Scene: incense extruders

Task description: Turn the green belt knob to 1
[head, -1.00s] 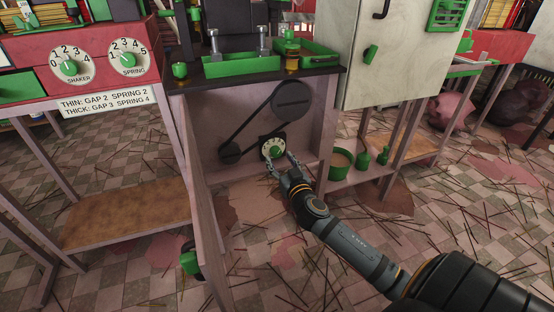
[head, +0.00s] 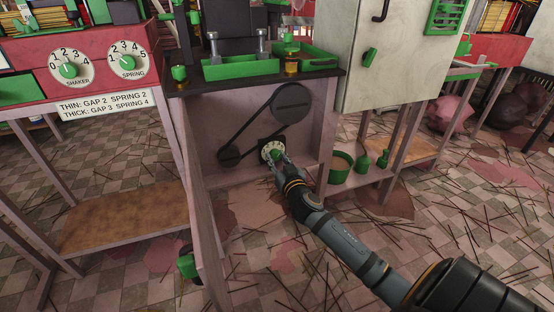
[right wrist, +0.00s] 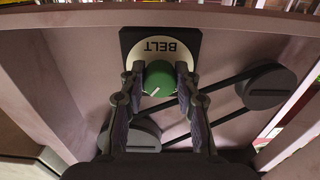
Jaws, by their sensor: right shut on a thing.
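The green belt knob (head: 275,154) sits on a round white dial on a black plate, low inside the open machine frame. In the right wrist view the knob (right wrist: 159,79) is between my fingertips, with the upside-down word BELT above it. The white line on the knob points to the lower left there. My right gripper (head: 276,160) is shut on the knob, and its fingers (right wrist: 160,84) cover much of the dial. The dial's numbers are hidden or too small to read. My left gripper is not in view.
A black belt runs between a large pulley (head: 291,102) and a small pulley (head: 229,155) left of the dial. The shaker knob (head: 70,70) and spring knob (head: 127,63) are on the red panel at left. Green pots (head: 341,166) stand on a low shelf at right.

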